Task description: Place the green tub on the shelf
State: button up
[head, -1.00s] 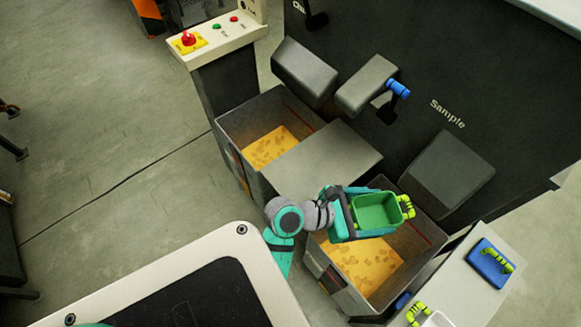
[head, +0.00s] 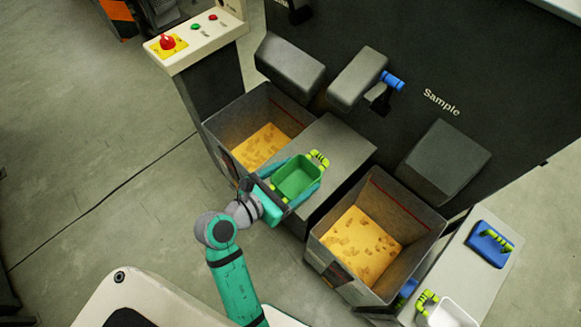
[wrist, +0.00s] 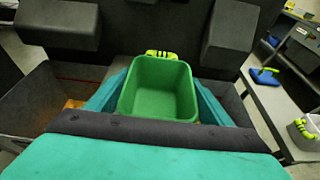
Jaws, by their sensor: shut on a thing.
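The green tub (head: 297,177) is upright, open at the top and looks empty, with a yellow-green handle on its far side. My gripper (head: 292,182) is shut on the tub, with a teal finger along each side of it. The tub is over the grey shelf (head: 335,146) between the two bins in the head view; I cannot tell whether it touches the surface. In the wrist view the tub (wrist: 160,88) sits between the teal fingers, and its underside is hidden.
A bin with yellow material (head: 232,128) stands left of the shelf, another (head: 420,215) to the right. Dark chutes (head: 290,66) and a blue-handled valve (head: 391,82) are on the machine above. A side table at right holds a blue item (head: 490,245) and a white tub (head: 450,314).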

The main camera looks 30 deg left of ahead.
aim_at(300, 161)
jog(key=shift+w+a, duration=0.1)
jog(key=shift+a, duration=0.15)
jog(key=w+f, duration=0.1)
jog(key=w, duration=0.1)
jog(key=w+f, duration=0.1)
jog(key=w, duration=0.2)
jog(key=w+a+f, duration=0.1)
jog(key=w, duration=0.1)
jog(key=shift+w+f, duration=0.25)
jog(key=shift+w, duration=0.1)
jog(key=shift+w+a+f, duration=0.1)
jog(key=shift+w+f, duration=0.85)
jog(key=shift+f, duration=0.6)
jog(key=shift+w+a+f, duration=0.15)
jog(key=shift+w+f, duration=0.85)
jog(key=shift+f, duration=0.6)
jog(key=shift+w+a+f, duration=0.1)
jog(key=shift+w+f, duration=0.85)
jog(key=shift+f, duration=0.6)
jog(key=shift+f, duration=0.2)
jog(key=o, duration=1.1)
jog(key=shift+r, duration=0.1)
